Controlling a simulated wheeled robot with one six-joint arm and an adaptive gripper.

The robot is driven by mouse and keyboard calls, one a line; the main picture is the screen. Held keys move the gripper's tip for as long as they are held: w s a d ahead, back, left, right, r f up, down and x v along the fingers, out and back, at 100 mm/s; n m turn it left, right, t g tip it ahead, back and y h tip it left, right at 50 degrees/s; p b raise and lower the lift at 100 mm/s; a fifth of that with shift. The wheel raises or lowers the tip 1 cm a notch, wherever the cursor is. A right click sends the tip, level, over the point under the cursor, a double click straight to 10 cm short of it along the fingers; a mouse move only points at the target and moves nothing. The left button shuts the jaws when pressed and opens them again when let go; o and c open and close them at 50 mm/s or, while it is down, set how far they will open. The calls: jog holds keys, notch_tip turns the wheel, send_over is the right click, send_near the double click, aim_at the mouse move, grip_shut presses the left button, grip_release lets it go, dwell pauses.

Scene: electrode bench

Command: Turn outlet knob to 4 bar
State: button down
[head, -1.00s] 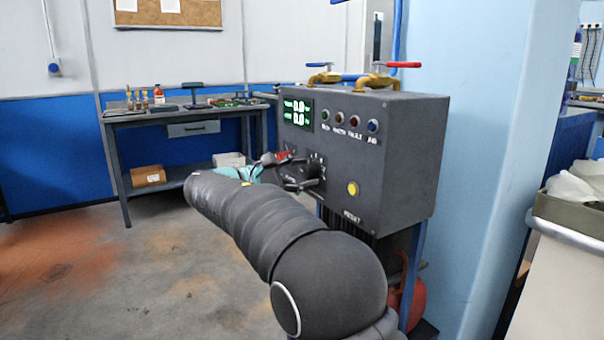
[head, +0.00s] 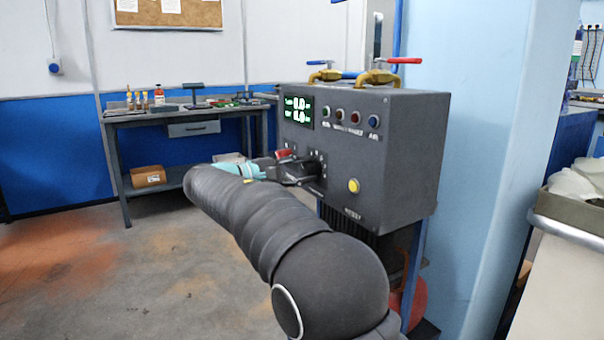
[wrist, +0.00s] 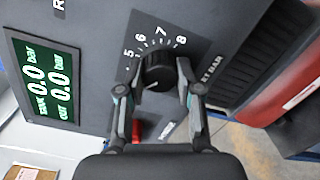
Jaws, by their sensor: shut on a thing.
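The outlet knob (wrist: 157,72) is a round black dial on the dark grey control box (head: 400,165). In the wrist view the numbers 5 to 8 show around it; the rest of the scale is hidden or unclear. A pale pointer line on the knob slants toward the lower left of that view. My gripper (wrist: 158,82) is shut on the knob, one finger on each side; in the head view my gripper (head: 300,171) is at the box's front face. The display (wrist: 48,82) reads 0.0 bar for both TANK and OUT.
A red-handled part (head: 284,153) is close beside my gripper. A yellow button (head: 354,186) and several coloured lamps are on the box face. Brass valves with a red handle (head: 398,60) sit on top. A workbench (head: 170,112) stands behind; the floor at left is clear.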

jog(key=shift+m+b, duration=0.5)
jog(key=shift+m, duration=0.8)
jog(key=c, duration=0.8)
grip_release()
jog(key=shift+o, duration=0.2)
jog(key=v, duration=1.2)
jog(key=shift+r, duration=0.1)
